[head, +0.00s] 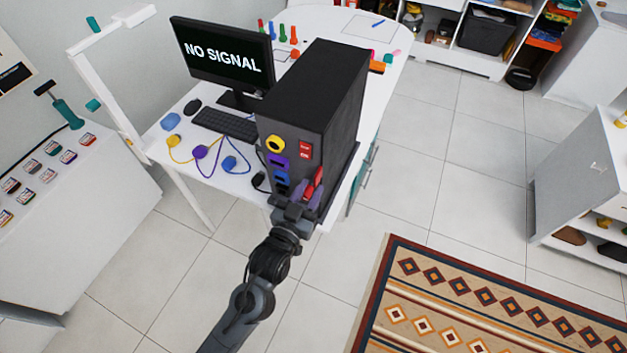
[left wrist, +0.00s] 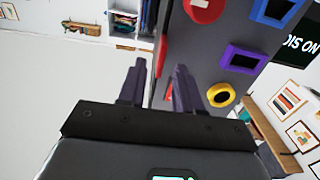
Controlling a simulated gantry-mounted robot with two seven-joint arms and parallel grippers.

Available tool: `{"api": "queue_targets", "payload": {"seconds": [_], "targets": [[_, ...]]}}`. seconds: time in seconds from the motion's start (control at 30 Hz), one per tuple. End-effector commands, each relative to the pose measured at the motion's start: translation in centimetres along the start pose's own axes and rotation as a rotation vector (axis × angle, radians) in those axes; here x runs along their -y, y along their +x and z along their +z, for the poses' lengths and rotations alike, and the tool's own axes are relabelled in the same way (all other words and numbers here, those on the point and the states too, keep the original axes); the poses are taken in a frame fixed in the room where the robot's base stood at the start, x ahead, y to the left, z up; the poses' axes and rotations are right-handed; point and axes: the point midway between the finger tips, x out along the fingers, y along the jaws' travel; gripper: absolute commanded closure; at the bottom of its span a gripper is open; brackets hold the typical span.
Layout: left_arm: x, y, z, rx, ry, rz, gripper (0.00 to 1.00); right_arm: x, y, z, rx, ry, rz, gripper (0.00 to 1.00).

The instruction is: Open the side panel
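A black computer tower (head: 318,95) stands upright on the white desk. Its side panel (head: 345,130) is the dark face on the right and looks closed. A red handle-like part (head: 315,183) is low on the tower's front edge; it also shows as a red strip in the left wrist view (left wrist: 161,52). My left gripper (head: 307,194) is at this lower front edge. In the left wrist view, its two purple fingers (left wrist: 160,68) are apart, with the red strip between them. I cannot tell whether they touch it. My right gripper is not in view.
Coloured ports and a red switch (head: 305,150) are on the tower's front. A monitor (head: 222,50), a keyboard (head: 225,123) and coloured cables (head: 201,151) are left of it. The floor right of the desk is clear down to a patterned rug (head: 490,300).

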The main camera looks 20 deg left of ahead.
Motion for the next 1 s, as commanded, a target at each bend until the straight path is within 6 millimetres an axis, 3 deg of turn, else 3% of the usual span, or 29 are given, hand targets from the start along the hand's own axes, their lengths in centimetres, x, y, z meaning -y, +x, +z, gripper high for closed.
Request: {"api": "queue_targets", "payload": {"seconds": [0.23,0.63,0.87,1.0], "targets": [[0.0,2.5,-0.1,0.000,0.001,0.001,0.66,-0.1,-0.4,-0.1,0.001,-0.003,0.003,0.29],[0.0,3.1,0.0,0.001,0.000,0.000,0.66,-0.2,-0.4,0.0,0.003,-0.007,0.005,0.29],[0.0,3.0,0.0,0.001,0.000,0.000,1.00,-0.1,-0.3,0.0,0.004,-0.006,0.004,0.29],[0.0,3.0,0.0,0.001,0.000,0.000,1.00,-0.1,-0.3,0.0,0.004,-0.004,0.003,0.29]]}}
